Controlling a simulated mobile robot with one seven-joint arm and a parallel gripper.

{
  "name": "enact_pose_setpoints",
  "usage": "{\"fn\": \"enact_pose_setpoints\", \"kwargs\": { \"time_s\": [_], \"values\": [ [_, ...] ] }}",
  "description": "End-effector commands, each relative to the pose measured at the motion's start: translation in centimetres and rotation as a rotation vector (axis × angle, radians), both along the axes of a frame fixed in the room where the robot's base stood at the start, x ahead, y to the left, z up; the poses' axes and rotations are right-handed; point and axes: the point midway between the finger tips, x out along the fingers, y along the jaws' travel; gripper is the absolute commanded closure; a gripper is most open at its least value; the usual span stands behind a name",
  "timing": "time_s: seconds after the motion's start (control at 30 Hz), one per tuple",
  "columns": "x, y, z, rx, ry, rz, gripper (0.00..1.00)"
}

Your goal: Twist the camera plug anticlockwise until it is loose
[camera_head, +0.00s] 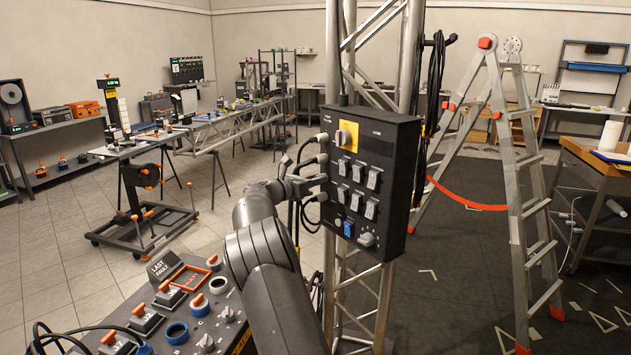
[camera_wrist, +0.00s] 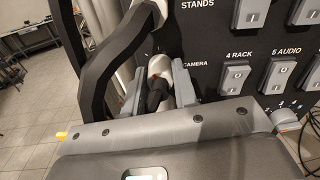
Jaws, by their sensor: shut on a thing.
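The camera plug (camera_wrist: 156,93) is a dark plug with a pale end at the left side of the black panel box (camera_head: 372,134). The printed word CAMERA is beside it in the wrist view. My gripper (camera_wrist: 159,88) is shut on the plug, one grey finger on each side of it. In the head view my gripper (camera_head: 303,184) reaches the left side of the box from the left. The fingers and arm hide much of the plug there. Whether the plug is loose cannot be told.
Other plugs with cables (camera_head: 321,138) stick out close above on the same side. The panel front carries several grey switches (camera_head: 357,173) and a yellow plate (camera_head: 347,138). A truss (camera_head: 360,320) stands behind it, a stepladder (camera_head: 520,200) to the right, a control desk (camera_head: 185,315) below left.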

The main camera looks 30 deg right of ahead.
Motion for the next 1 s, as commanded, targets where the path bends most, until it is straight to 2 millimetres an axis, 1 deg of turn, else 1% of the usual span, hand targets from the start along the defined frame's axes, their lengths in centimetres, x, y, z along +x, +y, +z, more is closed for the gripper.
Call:
{"fn": "enact_pose_setpoints", "kwargs": {
  "time_s": [0.3, 0.5, 0.7, 1.0],
  "values": [
    [0.10, 0.04, -0.01, -0.044, 0.246, 0.002, 0.97],
    [0.16, 0.08, -0.09, -0.061, 0.355, 0.002, 0.97],
    [0.17, 0.09, -0.11, -0.073, 0.416, 0.001, 0.97],
    [0.18, 0.07, -0.11, -0.076, 0.439, 0.002, 0.97]
  ]
}}
